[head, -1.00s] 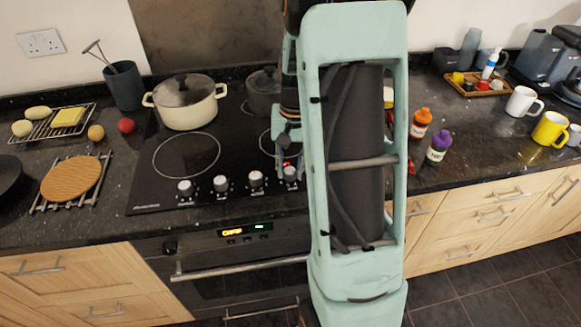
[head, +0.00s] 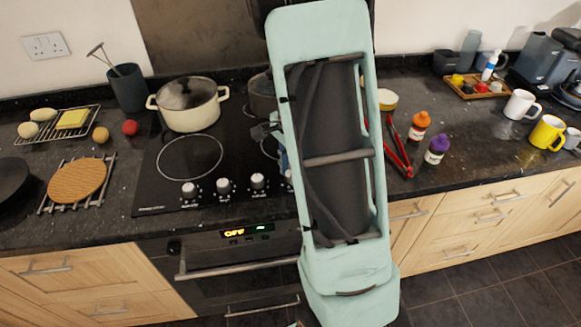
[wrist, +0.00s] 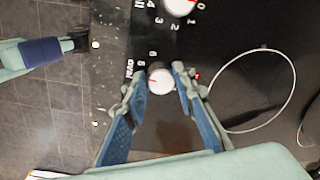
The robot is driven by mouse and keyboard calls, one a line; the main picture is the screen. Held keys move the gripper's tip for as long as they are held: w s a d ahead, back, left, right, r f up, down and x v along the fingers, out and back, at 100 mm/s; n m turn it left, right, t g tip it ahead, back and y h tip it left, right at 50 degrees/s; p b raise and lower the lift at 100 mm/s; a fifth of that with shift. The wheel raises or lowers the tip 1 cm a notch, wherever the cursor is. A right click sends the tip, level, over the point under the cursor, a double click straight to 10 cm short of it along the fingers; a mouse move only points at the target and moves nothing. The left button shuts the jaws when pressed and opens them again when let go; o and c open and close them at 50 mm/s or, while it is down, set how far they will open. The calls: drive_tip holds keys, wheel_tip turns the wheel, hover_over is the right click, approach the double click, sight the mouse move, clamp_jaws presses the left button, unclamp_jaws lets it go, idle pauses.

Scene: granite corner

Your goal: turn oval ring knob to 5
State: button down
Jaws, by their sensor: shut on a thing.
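The left finger hides part of the dial. In the head view my arm covers most of the gripper and the right end of the knob row on the black hob (head: 165,190).
Another hob knob (wrist: 180,4) is close by at the wrist view's top. A cream pot (head: 190,108) stands on the hob, with a dark pot (head: 262,95) behind my arm. An oven handle (head: 235,266) runs below.

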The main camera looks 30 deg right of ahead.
drive_tip(key=shift+w+r+m+p, duration=0.1)
drive_tip(key=shift+m+p, duration=0.4)
drive_tip(key=shift+m, duration=0.7)
drive_tip(key=c, duration=1.6)
unclamp_jaws()
wheel_tip(320, 180, up, 12)
drive_tip(key=shift+s, duration=0.35)
